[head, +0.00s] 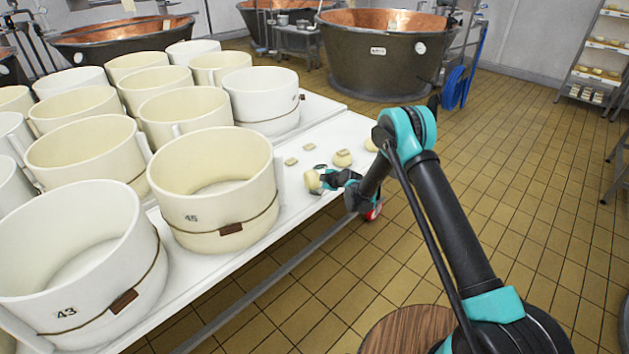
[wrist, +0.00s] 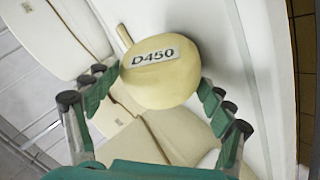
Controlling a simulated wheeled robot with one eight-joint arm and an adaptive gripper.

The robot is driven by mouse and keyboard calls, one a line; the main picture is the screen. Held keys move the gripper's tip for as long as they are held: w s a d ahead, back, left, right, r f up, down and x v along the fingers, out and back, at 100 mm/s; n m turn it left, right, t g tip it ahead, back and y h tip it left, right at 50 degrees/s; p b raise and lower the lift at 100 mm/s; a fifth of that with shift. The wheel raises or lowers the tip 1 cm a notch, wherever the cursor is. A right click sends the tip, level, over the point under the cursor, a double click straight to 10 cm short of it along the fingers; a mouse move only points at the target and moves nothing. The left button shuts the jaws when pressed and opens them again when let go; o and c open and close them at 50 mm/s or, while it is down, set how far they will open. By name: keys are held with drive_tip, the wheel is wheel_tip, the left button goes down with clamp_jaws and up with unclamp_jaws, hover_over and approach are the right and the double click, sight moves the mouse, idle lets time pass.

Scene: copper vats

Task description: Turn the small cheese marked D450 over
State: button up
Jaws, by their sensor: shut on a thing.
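The small cheese marked D450 (wrist: 160,80) is pale yellow and round, with a white label reading D450 that faces the wrist camera. My gripper (wrist: 160,88) has its green fingers on both sides of the cheese and is shut on it. In the head view the held cheese (head: 313,180) shows at the end of my gripper (head: 322,180), by the right edge of the white table (head: 310,128). It looks tipped on its side there. I cannot tell whether it touches the table top.
A small cheese with a tag on top (head: 342,158) and small pale pieces (head: 291,161) lie on the table nearby. Large cream tubs, among them number 45 (head: 215,190) and number 43 (head: 80,265), fill the left. Copper vats (head: 380,50) stand behind. Tiled floor is open on the right.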

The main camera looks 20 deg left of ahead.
drive_tip(key=o, duration=1.6)
drive_tip(key=s+d+r+m+h, duration=0.2)
drive_tip(key=s+d+r+m, duration=0.15)
drive_tip(key=d+r, duration=0.6)
drive_tip(key=s+d+r+m+h, duration=0.1)
drive_tip(key=s+d+r+m, duration=0.3)
drive_tip(key=d, duration=1.1)
drive_tip(key=s+d+r+m+h, duration=0.25)
drive_tip(key=s+d+r, duration=0.25)
drive_tip(key=d+r, duration=0.55)
drive_tip(key=s+d+m+h, duration=0.1)
drive_tip(key=s+d+m, duration=0.3)
drive_tip(key=s+d, duration=0.4)
drive_tip(key=s+d+f+m+g+h, duration=0.1)
drive_tip(key=s+d+m, duration=0.3)
drive_tip(key=s+d, duration=0.4)
drive_tip(key=s+d+f+m+h, duration=0.1)
drive_tip(key=s+d+m+h, duration=0.2)
drive_tip(key=s+d, duration=0.5)
drive_tip(key=shift+s+f+m+g, duration=0.2)
drive_tip(key=shift+s+m+g, duration=0.1)
drive_tip(key=shift+s+m, duration=0.6)
